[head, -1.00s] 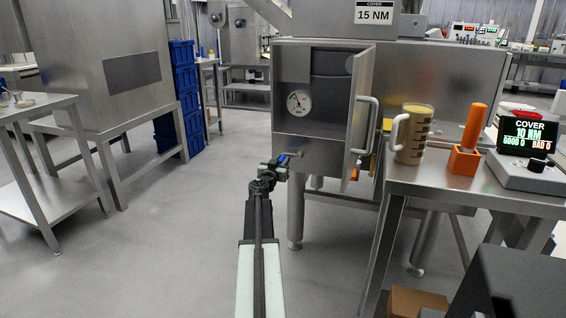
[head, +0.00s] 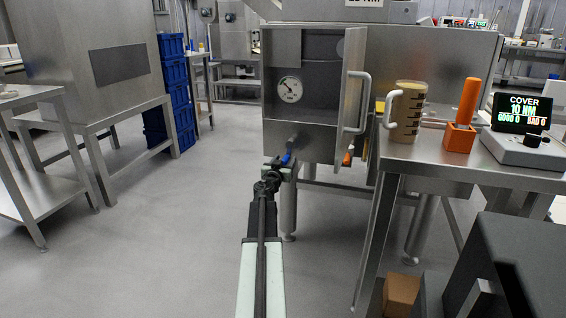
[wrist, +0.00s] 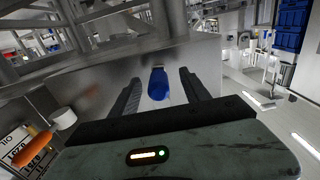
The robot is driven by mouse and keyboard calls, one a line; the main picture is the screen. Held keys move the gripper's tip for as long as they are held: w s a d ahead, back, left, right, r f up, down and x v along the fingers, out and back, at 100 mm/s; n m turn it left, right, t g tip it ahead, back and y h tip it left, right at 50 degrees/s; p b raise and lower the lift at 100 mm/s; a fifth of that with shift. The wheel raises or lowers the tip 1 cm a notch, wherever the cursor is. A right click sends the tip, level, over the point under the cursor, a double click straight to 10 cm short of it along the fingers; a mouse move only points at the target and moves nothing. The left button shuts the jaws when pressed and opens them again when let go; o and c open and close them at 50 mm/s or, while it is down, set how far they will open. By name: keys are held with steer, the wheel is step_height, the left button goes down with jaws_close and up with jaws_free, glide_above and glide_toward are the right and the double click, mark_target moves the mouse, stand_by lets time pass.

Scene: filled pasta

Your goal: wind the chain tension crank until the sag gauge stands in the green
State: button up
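The tension crank has a blue handle (head: 287,158) below the front of the steel cabinet, and a short grey shaft (head: 293,143) shows above it. The round white sag gauge (head: 290,89) is inside the cabinet's open compartment; its dark needle shows, but the dial is too small for me to read its colours. My gripper (head: 277,164) is at the blue handle. In the wrist view my gripper (wrist: 159,80) is open, with the blue handle (wrist: 157,84) between its two dark fingers and a visible gap on both sides.
The cabinet door (head: 351,95) stands open to the right. A steel table (head: 400,172) at the right holds a measuring jug (head: 407,112), an orange tool in a holder (head: 459,135) and a display (head: 521,112). Floor at left of my arm is clear.

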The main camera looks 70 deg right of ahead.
steer(key=shift+a, duration=0.1)
steer(key=a, duration=0.8)
steer(key=shift+s+a, duration=0.25)
steer(key=shift+a, duration=0.15)
